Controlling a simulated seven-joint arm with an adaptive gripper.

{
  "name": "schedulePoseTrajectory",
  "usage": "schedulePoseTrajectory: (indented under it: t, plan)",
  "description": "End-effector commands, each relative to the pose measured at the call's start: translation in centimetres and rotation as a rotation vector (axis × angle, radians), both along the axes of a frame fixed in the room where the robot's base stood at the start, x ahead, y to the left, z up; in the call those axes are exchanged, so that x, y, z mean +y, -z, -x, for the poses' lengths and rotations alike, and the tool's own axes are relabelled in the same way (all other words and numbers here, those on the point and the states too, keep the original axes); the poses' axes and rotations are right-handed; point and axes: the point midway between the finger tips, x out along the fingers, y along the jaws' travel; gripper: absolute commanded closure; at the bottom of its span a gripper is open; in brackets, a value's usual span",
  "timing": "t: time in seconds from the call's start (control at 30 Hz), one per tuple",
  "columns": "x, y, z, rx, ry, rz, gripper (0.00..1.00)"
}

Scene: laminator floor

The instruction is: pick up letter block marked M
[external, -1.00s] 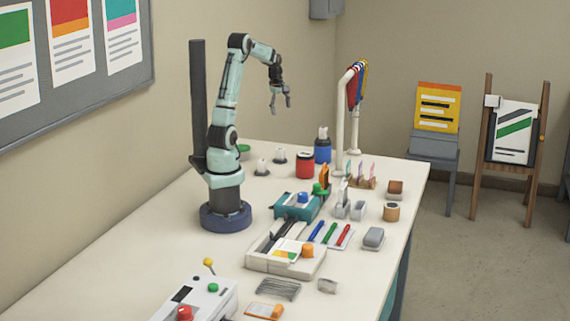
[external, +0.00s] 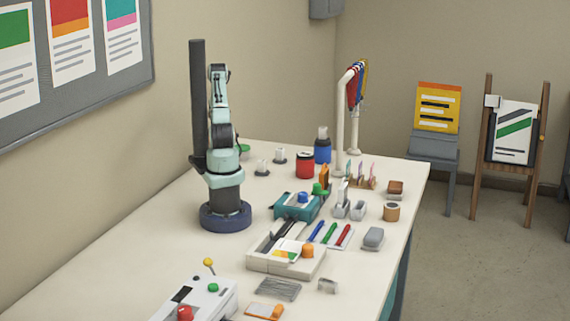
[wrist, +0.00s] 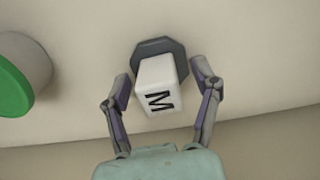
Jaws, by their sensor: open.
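In the wrist view, a white block marked M (wrist: 160,98) stands on a dark grey, many-sided base (wrist: 158,47). The letter faces the camera. My gripper (wrist: 160,71) is open, with one finger on each side of the block. Gaps show between the fingers and the block's sides, and nothing is gripped. In the external view my gripper is hidden behind my own arm, and I cannot pick out the M block there.
A white round thing with a green rim (wrist: 12,85) stands left of the block in the wrist view.

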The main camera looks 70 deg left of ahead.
Motion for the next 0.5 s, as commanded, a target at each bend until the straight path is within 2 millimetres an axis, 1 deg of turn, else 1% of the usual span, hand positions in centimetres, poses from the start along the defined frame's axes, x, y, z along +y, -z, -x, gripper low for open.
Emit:
schedulePoseTrajectory:
  t: [0.2, 0.23, 0.27, 0.3, 0.37, 0.4, 0.43, 0.5]
  plan:
    - [0.0, 0.08, -0.01, 0.0, 0.0, 0.0, 0.37]
    - [0.0, 0.07, -0.01, 0.0, 0.0, 0.0, 0.43]
    - [0.0, 0.07, -0.01, 0.0, 0.0, 0.0, 0.53]
    - [0.0, 0.06, -0.01, 0.0, 0.0, 0.0, 0.65]
    - [0.0, 0.06, -0.01, 0.0, 0.0, 0.0, 0.84]
    - [0.0, 0.06, -0.01, 0.0, 0.0, 0.0, 0.96]
    - [-0.01, 0.06, -0.01, 0.0, 0.001, 0.0, 1.0]
    - [-0.01, 0.07, -0.01, 0.0, 0.001, 0.0, 1.0]
